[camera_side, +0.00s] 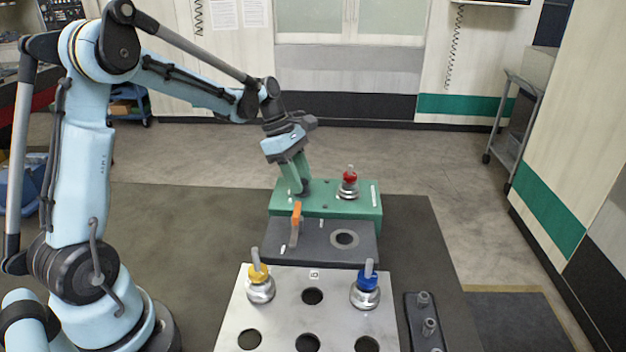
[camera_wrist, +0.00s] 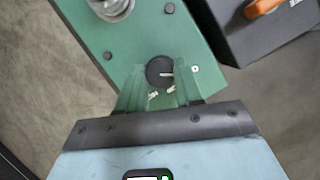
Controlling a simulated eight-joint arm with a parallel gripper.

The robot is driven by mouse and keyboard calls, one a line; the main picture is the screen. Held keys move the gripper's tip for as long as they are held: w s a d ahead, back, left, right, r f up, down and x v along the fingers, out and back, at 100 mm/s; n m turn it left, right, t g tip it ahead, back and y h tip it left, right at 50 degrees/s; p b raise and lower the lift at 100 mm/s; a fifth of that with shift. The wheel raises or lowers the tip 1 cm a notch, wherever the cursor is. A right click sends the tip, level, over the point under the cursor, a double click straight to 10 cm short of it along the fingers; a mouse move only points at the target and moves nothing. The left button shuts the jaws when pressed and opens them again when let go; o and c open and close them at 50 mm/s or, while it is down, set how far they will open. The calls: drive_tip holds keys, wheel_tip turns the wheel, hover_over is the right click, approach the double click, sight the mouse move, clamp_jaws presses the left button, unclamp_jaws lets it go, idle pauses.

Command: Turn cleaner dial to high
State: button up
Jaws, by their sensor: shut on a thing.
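The cleaner is a green box (camera_side: 335,212) behind the dark grey block, and its green top also fills much of the wrist view (camera_wrist: 110,55). Its dial (camera_wrist: 160,70) is a round black knob with a white pointer line. The line points right in the wrist view, toward a small round white mark (camera_wrist: 195,69). Two other small white marks sit nearer the fingers, too small to read. My gripper (camera_wrist: 160,82) has its green fingers shut on the dial, one at each side. In the side view, my gripper (camera_side: 302,188) reaches down to the box's left part and mostly hides the dial.
A red-collared metal holder (camera_side: 348,184) stands on the green box, right of my gripper. In front is a dark block (camera_side: 360,253) with an orange lever (camera_side: 296,218). A metal plate (camera_side: 285,318) holds yellow (camera_side: 259,283) and blue (camera_side: 367,287) collared holders.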

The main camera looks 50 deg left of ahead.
drive_tip(key=m+g, duration=0.1)
drive_tip(key=m, duration=0.2)
drive_tip(key=m+g, duration=0.1)
drive_tip(key=m, duration=0.1)
drive_tip(key=shift+w+m, duration=0.2)
drive_tip(key=shift+m, duration=0.2)
drive_tip(key=m+g, duration=0.1)
drive_tip(key=m, duration=0.1)
drive_tip(key=m+g, duration=0.1)
drive_tip(key=m, duration=0.2)
drive_tip(key=shift+w+m+y, duration=0.1)
drive_tip(key=shift+m+y, duration=0.2)
drive_tip(key=m+g+y, duration=0.1)
drive_tip(key=m, duration=0.5)
drive_tip(key=shift+w+d+g+y, duration=0.1)
drive_tip(key=shift+d+g+y, duration=0.1)
drive_tip(key=shift+g+y, duration=0.2)
drive_tip(key=m+y, duration=0.1)
drive_tip(key=m, duration=0.2)
drive_tip(key=m+y, duration=0.1)
drive_tip(key=m, duration=0.2)
drive_tip(key=shift+d, duration=0.1)
drive_tip(key=o, duration=1)
